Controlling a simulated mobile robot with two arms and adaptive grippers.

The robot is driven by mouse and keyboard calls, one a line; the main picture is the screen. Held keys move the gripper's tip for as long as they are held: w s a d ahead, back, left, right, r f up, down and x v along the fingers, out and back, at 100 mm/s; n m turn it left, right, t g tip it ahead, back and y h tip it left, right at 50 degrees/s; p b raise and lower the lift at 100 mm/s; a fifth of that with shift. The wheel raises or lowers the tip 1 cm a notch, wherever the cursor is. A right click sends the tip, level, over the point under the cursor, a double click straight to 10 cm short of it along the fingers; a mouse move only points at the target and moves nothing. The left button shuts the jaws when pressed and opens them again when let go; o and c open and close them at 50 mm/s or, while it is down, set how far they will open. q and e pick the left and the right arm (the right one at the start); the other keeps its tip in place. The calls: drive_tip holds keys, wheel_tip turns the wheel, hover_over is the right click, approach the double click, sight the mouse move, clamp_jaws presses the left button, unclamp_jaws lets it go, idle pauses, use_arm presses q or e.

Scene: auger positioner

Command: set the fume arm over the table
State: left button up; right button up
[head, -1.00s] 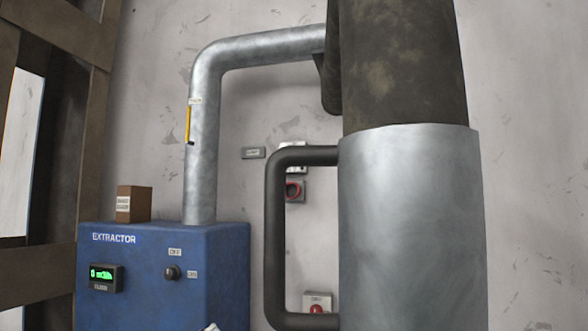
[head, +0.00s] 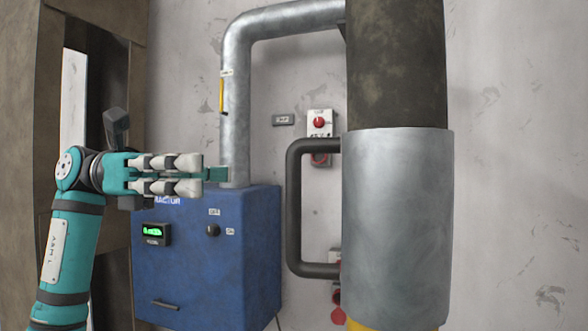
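The fume arm hangs upright right of centre, with a dark mottled upper tube (head: 396,65) and a pale metal sleeve (head: 398,225) below it. A dark loop handle (head: 294,205) stands out from the sleeve's left side. Yellow shows at the sleeve's bottom edge, cut off by the frame. My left gripper (head: 216,174) points right in front of the blue extractor, apart from the handle and to its left. My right gripper is not in view. No table shows.
The blue extractor box (head: 225,275) stands against the wall, with a lit green display and a dark knob. A metal duct (head: 235,115) rises from it and bends right. A red button box (head: 319,122) is on the wall. A brown frame (head: 45,150) stands at left.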

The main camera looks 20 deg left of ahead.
use_arm(q)
drive_tip(key=p, duration=0.2)
hover_over(295, 252)
drive_tip(key=shift+w+a+r, duration=0.1)
drive_tip(key=shift+w, duration=0.2)
drive_tip(key=shift+w+a, duration=0.1)
drive_tip(key=shift+c, duration=0.3)
clamp_jaws()
